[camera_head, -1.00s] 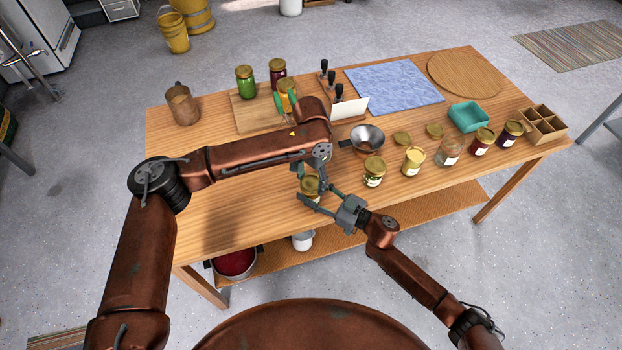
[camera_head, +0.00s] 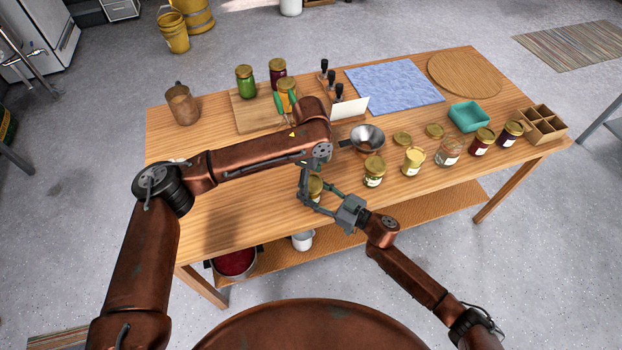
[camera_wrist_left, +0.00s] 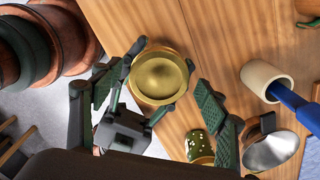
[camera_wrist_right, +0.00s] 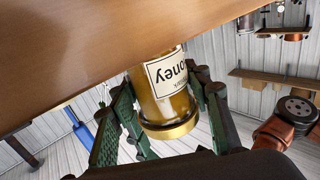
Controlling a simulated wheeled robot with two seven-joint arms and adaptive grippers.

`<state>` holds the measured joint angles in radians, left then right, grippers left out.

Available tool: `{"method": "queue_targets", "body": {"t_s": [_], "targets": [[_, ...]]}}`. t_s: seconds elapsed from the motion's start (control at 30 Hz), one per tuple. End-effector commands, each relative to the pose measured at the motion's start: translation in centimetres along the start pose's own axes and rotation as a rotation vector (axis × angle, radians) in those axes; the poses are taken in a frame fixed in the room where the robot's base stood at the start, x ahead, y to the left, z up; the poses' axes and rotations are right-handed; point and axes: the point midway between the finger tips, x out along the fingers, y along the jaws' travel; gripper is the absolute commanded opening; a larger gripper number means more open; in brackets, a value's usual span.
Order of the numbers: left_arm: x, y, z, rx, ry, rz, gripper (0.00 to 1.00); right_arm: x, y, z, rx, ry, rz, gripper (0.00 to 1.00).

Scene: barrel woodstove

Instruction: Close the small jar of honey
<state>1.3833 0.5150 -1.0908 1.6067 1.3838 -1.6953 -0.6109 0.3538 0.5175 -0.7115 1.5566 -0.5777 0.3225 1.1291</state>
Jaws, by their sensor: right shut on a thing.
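The small honey jar (camera_head: 315,188) stands near the table's front edge. In the right wrist view, which is upside down, it is amber with a white label (camera_wrist_right: 167,72). A gold lid (camera_wrist_left: 160,77) sits on its mouth; how tight it is I cannot tell. My right gripper (camera_head: 317,198) is shut on the jar's sides, low from the front; its fingers show on both sides in the right wrist view (camera_wrist_right: 168,100). My left gripper (camera_head: 312,176) is above the jar, fingers apart on either side of the lid, with gaps in the left wrist view (camera_wrist_left: 158,88).
Close to the right stand a jar (camera_head: 374,172), a pale-topped jar (camera_head: 413,160) and a metal funnel (camera_head: 367,138). Loose gold lids (camera_head: 402,138) lie behind them. A teal tray (camera_head: 468,117) and divided box (camera_head: 543,125) are farther right. The table's left front is clear.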

Motion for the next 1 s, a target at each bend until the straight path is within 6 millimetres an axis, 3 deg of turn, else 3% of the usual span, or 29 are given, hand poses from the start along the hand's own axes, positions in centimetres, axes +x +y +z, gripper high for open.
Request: {"method": "queue_targets", "body": {"t_s": [0.33,0.7,1.0], "targets": [[-0.3,0.0,-0.1,0.000,0.001,0.000,0.71,0.0,0.0,-0.1,0.000,0.001,-0.001,0.00],[-4.3,0.0,-0.1,0.000,0.001,0.000,0.71,0.0,0.0,-0.1,0.000,0.001,0.000,0.00],[-4.5,0.0,-0.1,-0.001,0.001,0.001,0.69,0.0,0.0,-0.1,0.000,0.001,0.000,0.00]]}}
